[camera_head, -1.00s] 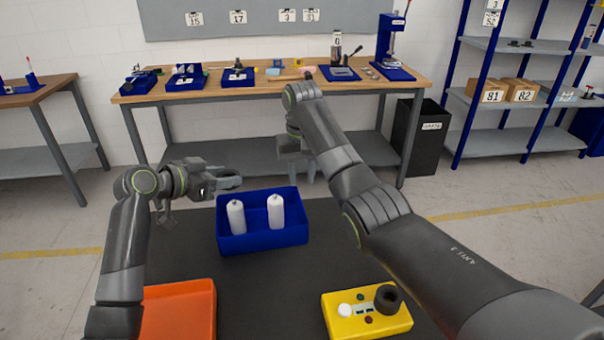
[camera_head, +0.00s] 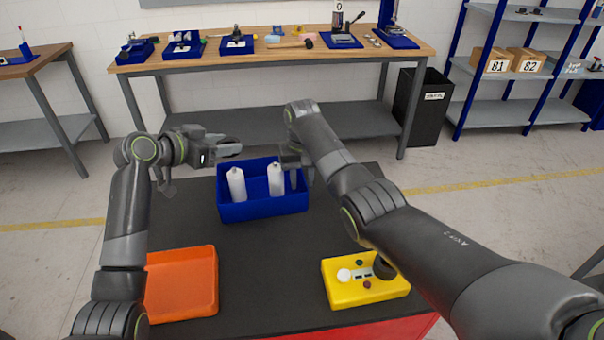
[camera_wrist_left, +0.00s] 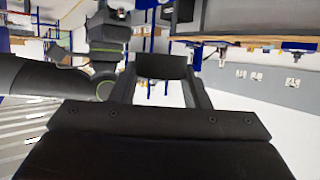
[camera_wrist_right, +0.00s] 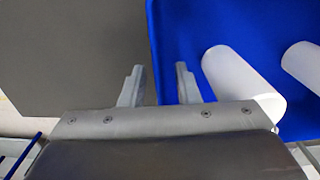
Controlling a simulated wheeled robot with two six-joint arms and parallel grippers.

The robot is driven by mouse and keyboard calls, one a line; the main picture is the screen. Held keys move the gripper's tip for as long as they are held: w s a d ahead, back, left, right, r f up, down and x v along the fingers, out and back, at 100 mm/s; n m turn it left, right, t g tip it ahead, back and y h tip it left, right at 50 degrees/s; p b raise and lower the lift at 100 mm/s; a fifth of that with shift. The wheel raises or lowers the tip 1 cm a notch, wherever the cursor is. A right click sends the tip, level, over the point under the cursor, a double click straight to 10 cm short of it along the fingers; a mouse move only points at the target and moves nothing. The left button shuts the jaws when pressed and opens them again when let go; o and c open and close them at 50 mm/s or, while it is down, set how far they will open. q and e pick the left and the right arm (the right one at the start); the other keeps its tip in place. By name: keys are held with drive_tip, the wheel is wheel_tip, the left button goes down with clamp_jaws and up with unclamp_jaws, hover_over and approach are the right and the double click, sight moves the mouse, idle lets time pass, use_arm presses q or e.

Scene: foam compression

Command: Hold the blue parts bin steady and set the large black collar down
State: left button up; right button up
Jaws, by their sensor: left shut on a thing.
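The blue parts bin (camera_head: 262,207) stands on the dark table and holds two white bottles (camera_head: 237,184) (camera_head: 275,180). My left gripper (camera_head: 236,147) is raised beyond the bin's left end. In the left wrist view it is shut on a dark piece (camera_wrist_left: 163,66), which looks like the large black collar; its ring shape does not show. My right gripper (camera_head: 299,174) is at the bin's right end. In the right wrist view its fingers (camera_wrist_right: 160,84) are open, one on each side of the bin wall; contact cannot be told.
An orange tray (camera_head: 206,251) lies front left. A yellow box (camera_head: 345,293) with buttons and a black round part (camera_head: 384,267), partly behind my right arm, stands front right. The table middle is clear. A workbench (camera_head: 262,60) and shelves (camera_head: 497,97) are farther back.

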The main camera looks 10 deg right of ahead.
clamp_jaws()
use_arm(q)
drive_tip(key=shift+r, duration=0.1)
drive_tip(key=shift+d+r, duration=0.1)
drive_tip(key=shift+r, duration=0.2)
drive_tip(key=r+n+t, duration=0.1)
drive_tip(key=r+n+y, duration=0.1)
drive_tip(key=r, duration=0.1)
drive_tip(key=r+n+t+y, duration=0.1)
drive_tip(key=shift+s+r+t, duration=0.25)
drive_tip(key=shift+r+t, duration=0.05)
drive_tip(key=shift+r, duration=0.05)
wheel_tip(320, 180, down, 10)
drive_tip(key=shift+r, duration=0.2)
